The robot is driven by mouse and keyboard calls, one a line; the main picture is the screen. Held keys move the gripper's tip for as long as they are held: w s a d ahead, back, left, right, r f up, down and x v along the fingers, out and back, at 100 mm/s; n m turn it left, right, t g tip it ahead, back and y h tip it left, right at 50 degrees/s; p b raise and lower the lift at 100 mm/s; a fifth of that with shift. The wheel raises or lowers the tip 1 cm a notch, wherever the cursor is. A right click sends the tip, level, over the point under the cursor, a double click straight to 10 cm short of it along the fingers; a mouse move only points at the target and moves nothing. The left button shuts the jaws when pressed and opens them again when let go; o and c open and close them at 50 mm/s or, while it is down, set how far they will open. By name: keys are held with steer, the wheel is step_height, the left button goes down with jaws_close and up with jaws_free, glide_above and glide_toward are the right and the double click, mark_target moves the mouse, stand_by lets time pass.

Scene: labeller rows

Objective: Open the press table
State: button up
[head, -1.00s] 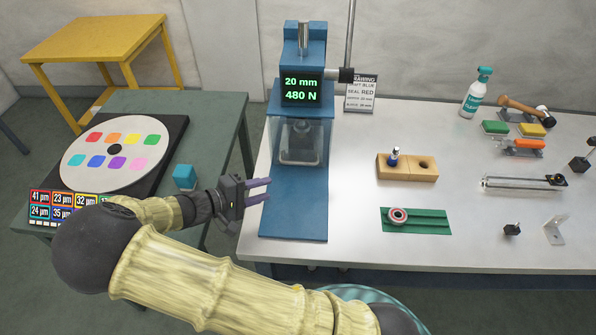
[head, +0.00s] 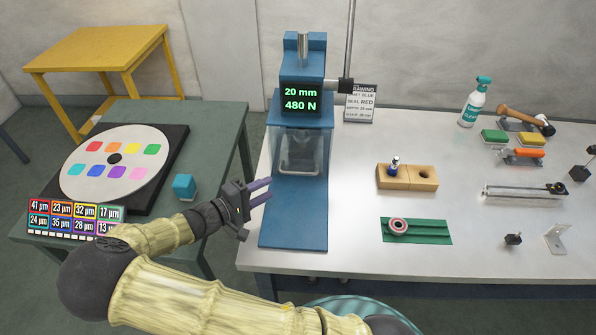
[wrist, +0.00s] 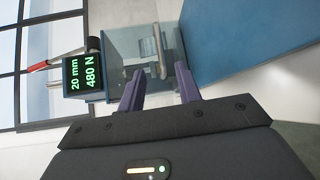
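The blue press (head: 303,75) stands at the left end of the white bench, its display reading 20 mm and 480 N. Below the display is a clear guard (head: 300,150) with a metal frame or handle inside or on it; I cannot tell which. A flat blue base plate (head: 293,215) extends toward me from it. My gripper (head: 270,189) is open and empty, at the left edge of the base plate, in front of the guard. In the wrist view the purple fingers (wrist: 160,90) are apart and point toward the guard (wrist: 135,58).
A green table (head: 225,135) at left holds a white disc with coloured patches (head: 135,140), a blue cube (head: 184,186) and a thickness chart (head: 75,217). On the bench (head: 340,240) are a wooden block (head: 420,178), a green mat (head: 435,230) and several tools.

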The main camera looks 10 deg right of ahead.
mark_target(298, 172)
steer(key=p+x, duration=0.2)
steer(key=x, duration=1)
jaws_close()
